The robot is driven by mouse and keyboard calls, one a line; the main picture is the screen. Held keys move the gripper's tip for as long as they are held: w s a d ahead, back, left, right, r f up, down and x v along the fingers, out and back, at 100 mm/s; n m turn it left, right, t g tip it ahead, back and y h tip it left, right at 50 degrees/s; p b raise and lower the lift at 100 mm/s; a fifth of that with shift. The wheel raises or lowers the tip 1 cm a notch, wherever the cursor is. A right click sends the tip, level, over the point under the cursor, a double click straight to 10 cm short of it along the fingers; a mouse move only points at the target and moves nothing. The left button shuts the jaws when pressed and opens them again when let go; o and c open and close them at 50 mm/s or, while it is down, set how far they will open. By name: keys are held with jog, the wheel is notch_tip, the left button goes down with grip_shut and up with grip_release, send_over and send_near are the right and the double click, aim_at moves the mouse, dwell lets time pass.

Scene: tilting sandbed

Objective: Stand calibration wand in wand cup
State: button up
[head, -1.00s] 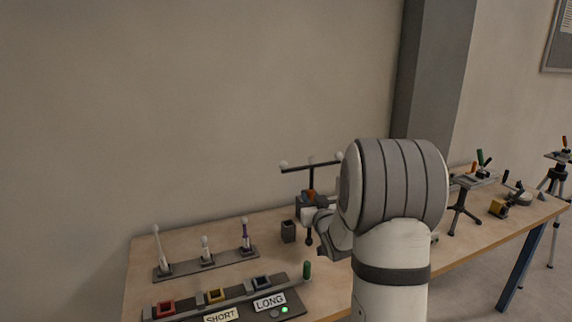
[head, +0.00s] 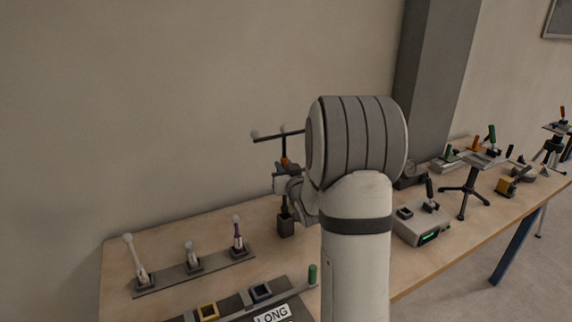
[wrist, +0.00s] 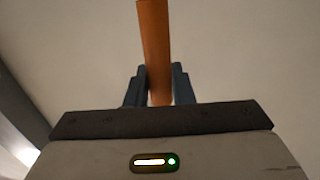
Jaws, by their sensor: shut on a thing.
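The calibration wand (head: 284,147) is upright in the head view, with a dark crossbar, pale balls at its ends and an orange grip. The orange grip (wrist: 154,40) also shows in the wrist view. My gripper (head: 285,170) is shut on the orange grip; its dark blue fingers (wrist: 160,85) press on both sides. The wand cup (head: 286,227) is a small dark square block on the table, directly below the wand. The wand's lower stem lines up with the cup top; I cannot tell whether its tip is inside. My arm hides the crossbar's right end.
On the wooden table (head: 330,262), a rack (head: 200,272) with several small white-topped rods stands at left. A panel with coloured sockets and a LONG label (head: 272,314) is in front. A grey box with a green display (head: 424,232) and a small tripod (head: 465,190) stand at right.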

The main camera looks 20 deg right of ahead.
jog(key=shift+s+f+b, duration=0.15)
jog(key=shift+f+b, duration=0.55)
jog(key=shift+f, duration=2.05)
jog(key=shift+f+b, duration=1.05)
jog(key=shift+b, duration=0.3)
jog(key=o, duration=1)
